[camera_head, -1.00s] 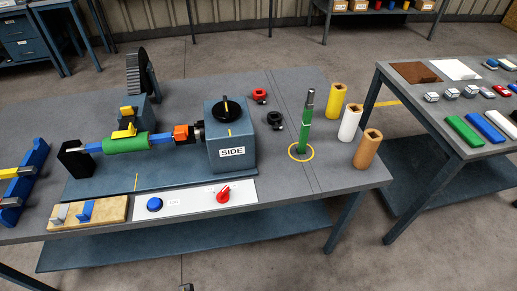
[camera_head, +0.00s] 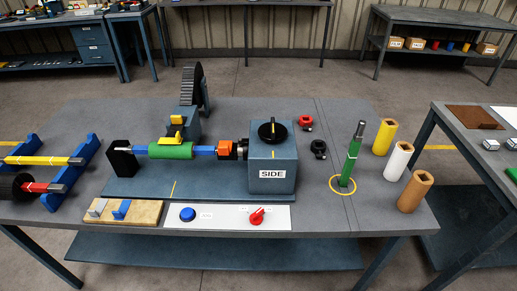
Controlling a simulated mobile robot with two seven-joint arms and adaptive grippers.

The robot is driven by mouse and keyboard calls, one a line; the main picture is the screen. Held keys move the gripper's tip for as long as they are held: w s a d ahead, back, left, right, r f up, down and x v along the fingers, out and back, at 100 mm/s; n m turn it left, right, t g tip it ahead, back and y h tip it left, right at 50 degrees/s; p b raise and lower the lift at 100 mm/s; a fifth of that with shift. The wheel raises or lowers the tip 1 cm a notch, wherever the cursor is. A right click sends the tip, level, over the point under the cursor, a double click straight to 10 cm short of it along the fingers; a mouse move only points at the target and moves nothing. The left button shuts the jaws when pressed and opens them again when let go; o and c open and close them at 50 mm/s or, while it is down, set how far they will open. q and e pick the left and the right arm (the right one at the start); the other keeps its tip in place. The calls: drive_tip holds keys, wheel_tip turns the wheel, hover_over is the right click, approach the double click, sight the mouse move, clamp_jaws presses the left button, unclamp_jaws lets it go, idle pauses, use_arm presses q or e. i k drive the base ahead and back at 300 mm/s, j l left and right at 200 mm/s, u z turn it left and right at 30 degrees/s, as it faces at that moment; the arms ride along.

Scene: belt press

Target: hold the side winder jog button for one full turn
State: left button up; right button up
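The side winder (camera_head: 272,158) is a blue-grey box labelled SIDE, with a black dial (camera_head: 272,131) on top bearing a yellow mark. A blue shaft with a green roll (camera_head: 171,151) runs left from it, past an orange block (camera_head: 226,149), to a black end support (camera_head: 124,159). In front lies a white panel (camera_head: 225,218) with a round blue button (camera_head: 187,214) at its left and a red knob (camera_head: 256,217) at its right. The panel's small label is too small to read, so I cannot tell for certain which control is the jog button. Neither gripper shows.
A green rod (camera_head: 351,158) stands tilted in a yellow ring right of the winder. Yellow, white and brown tubes (camera_head: 398,160) stand near the table's right edge. A wooden block (camera_head: 122,211) with small levers sits left of the panel. A blue rack (camera_head: 75,172) holds coloured shafts.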

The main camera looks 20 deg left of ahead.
sight(186, 212)
drive_tip(key=u, duration=1.25)
